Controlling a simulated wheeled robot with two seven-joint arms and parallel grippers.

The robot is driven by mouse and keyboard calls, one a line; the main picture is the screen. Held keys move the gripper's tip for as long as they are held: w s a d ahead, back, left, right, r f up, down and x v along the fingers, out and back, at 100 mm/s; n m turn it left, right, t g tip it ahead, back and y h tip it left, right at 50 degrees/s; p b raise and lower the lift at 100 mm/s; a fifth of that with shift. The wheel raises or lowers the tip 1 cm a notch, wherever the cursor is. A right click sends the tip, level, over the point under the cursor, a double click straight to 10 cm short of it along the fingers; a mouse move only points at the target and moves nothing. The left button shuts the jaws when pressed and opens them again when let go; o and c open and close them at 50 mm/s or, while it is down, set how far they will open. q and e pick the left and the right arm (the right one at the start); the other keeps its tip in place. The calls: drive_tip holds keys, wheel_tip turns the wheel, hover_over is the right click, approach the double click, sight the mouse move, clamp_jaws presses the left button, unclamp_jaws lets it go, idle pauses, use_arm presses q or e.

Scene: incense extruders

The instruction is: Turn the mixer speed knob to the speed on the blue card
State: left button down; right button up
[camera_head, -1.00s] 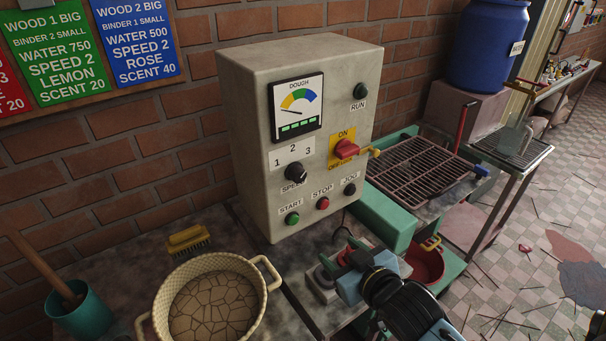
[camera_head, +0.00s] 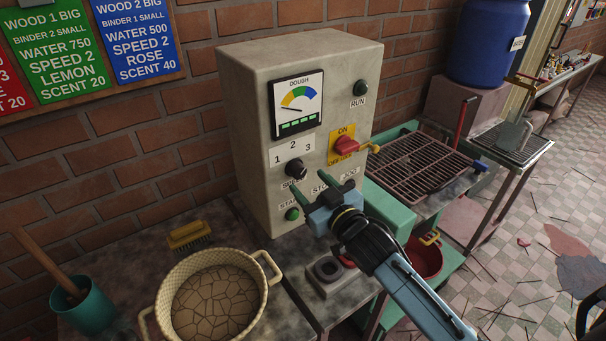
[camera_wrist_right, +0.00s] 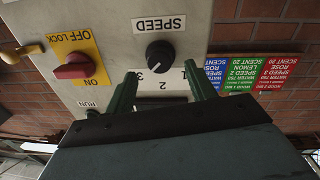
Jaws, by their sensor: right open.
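The black speed knob (camera_head: 296,168) is on the front of the grey control box (camera_head: 255,120), below the numbers 1, 2 and 3. It also shows in the right wrist view (camera_wrist_right: 160,56), upside down, with a pale mark slanting toward the 3 side; its exact setting is hard to tell. The blue card (camera_head: 137,42) on the wall reads SPEED 2. My right gripper (camera_head: 322,178) is open before the panel, just right of the knob in the head view. In the wrist view its green fingers (camera_wrist_right: 160,75) reach up on either side of the knob, apart from it.
A red ON/OFF LOCK switch (camera_head: 346,146) and the green start button (camera_head: 292,213) are near the gripper; the stop and jog buttons are hidden. A cream pot (camera_head: 160,312), brush (camera_head: 189,235) and teal cup (camera_head: 88,312) stand on the bench.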

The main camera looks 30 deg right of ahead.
sight(301, 174)
drive_tip(key=shift+w+a, duration=0.2)
drive_tip(key=shift+w, duration=1.75)
drive_tip(key=shift+c, duration=0.2)
drive_tip(key=c, duration=0.9)
drive_tip(key=shift+n, duration=0.4)
drive_tip(key=n+p, duration=0.1)
drive_tip(key=n, duration=0.2)
drive_tip(key=shift+n, duration=0.3)
drive_tip(key=shift+n+t+p, duration=0.3)
drive_tip(key=shift+n, duration=2)
